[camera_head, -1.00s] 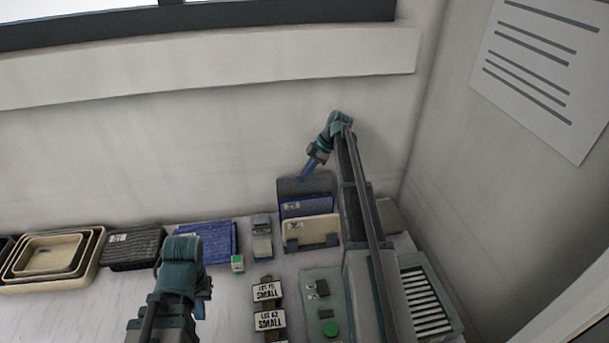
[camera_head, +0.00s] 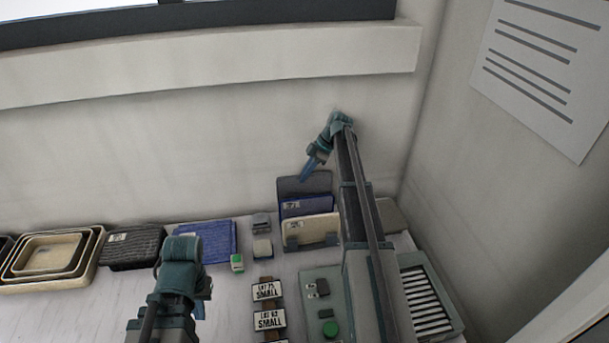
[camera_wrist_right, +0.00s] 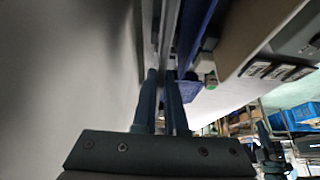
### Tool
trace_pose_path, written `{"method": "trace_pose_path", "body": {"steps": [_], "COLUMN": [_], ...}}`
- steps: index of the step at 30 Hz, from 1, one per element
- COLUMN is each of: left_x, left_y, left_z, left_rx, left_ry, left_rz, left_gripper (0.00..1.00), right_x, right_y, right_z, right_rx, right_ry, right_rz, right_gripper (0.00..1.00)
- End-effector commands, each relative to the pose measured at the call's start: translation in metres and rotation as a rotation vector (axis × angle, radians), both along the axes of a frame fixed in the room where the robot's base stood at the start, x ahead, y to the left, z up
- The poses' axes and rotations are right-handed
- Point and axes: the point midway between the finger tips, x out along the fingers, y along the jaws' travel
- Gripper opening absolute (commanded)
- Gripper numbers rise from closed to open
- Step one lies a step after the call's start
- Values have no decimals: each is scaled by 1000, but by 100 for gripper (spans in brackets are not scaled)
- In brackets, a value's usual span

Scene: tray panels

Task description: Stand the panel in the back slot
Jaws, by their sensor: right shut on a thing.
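A dark grey panel (camera_head: 318,184) stands upright at the back of a rack near the wall. A blue panel (camera_head: 305,207) stands in front of it and a beige panel (camera_head: 312,229) in front of that. My right gripper (camera_head: 304,178) reaches down from above and is shut on the grey panel's top edge. In the right wrist view its fingers (camera_wrist_right: 163,85) close around the grey panel (camera_wrist_right: 170,30). The slot and the panel's lower edge are hidden behind the other panels. My left gripper (camera_head: 200,290) hangs over the table at lower left; its jaws are not clear.
Nested trays (camera_head: 45,256), a black basket (camera_head: 132,248) and a blue mat (camera_head: 212,238) lie to the left. Label cards (camera_head: 268,320) and a panel with a green button (camera_head: 330,328) lie in front. A louvred box (camera_head: 428,305) stands right. The wall is close behind the rack.

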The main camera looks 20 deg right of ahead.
Motion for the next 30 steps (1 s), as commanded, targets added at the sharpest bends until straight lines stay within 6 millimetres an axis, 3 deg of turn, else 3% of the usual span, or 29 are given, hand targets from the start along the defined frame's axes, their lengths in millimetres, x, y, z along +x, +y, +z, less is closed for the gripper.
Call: {"method": "trace_pose_path", "body": {"steps": [30], "left_x": [0], "left_y": [0], "left_z": [-29], "left_rx": [0], "left_ry": [0], "left_rz": [0], "left_gripper": [0], "right_x": [0], "right_y": [0], "right_z": [-29], "right_rx": [0], "right_ry": [0], "right_rz": [0], "right_gripper": [0]}}
